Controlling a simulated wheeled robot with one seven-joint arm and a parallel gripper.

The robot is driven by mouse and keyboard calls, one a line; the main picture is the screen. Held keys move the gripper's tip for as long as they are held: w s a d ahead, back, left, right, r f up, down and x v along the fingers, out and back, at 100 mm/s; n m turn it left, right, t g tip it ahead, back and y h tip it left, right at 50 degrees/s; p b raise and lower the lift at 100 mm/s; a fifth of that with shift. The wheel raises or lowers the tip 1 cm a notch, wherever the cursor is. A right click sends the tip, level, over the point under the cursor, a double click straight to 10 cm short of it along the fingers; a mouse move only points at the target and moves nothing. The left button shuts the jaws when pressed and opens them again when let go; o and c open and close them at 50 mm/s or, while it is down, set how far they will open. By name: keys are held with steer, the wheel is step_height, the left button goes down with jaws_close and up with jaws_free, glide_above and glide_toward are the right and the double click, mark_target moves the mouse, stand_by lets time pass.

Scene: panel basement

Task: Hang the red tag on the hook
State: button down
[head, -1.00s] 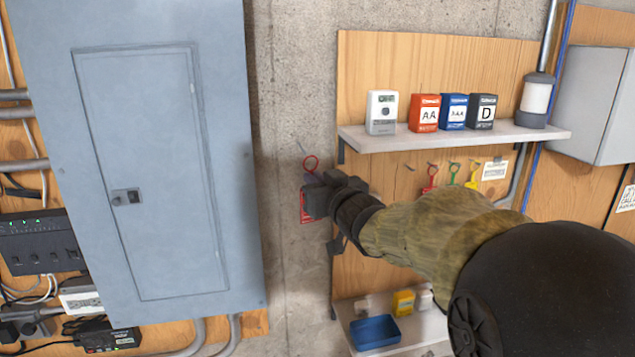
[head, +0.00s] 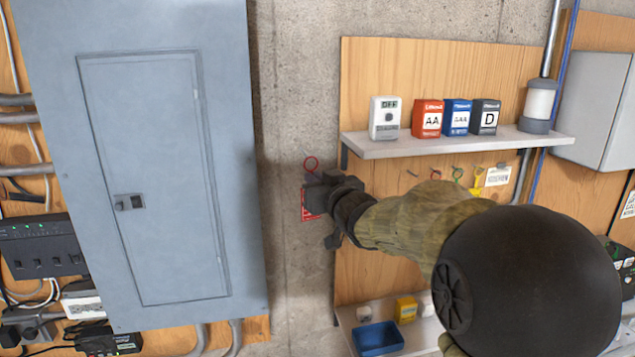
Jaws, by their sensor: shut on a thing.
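The red tag (head: 308,206) shows as a red card below and left of my gripper (head: 311,190), with a red ring (head: 311,163) above the jaws. My gripper is shut on it in front of the bare concrete between the grey electrical panel and the wooden board. The jaws hide the middle of the tag. No hook stands out clearly beside the ring now, and I cannot tell whether the ring is around one. A bare hook (head: 412,174) sits on the wooden board under the shelf.
The grey panel (head: 160,180) is to the left. The upper shelf (head: 450,143) holds several boxes and a lantern. Red, green (head: 457,174) and yellow (head: 475,181) tags hang below it, partly behind my arm. A blue bin (head: 378,339) stands on the lower shelf.

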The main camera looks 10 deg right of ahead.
steer(key=shift+w+f, duration=0.25)
steer(key=shift+w, duration=0.9)
steer(key=shift+w+f, duration=0.25)
steer(key=shift+w, duration=0.85)
steer(key=c, duration=1.5)
jaws_free()
steer(key=shift+s, duration=0.15)
steer(key=b+v, duration=0.4)
steer(key=v, duration=1.3)
steer(key=shift+s, duration=0.1)
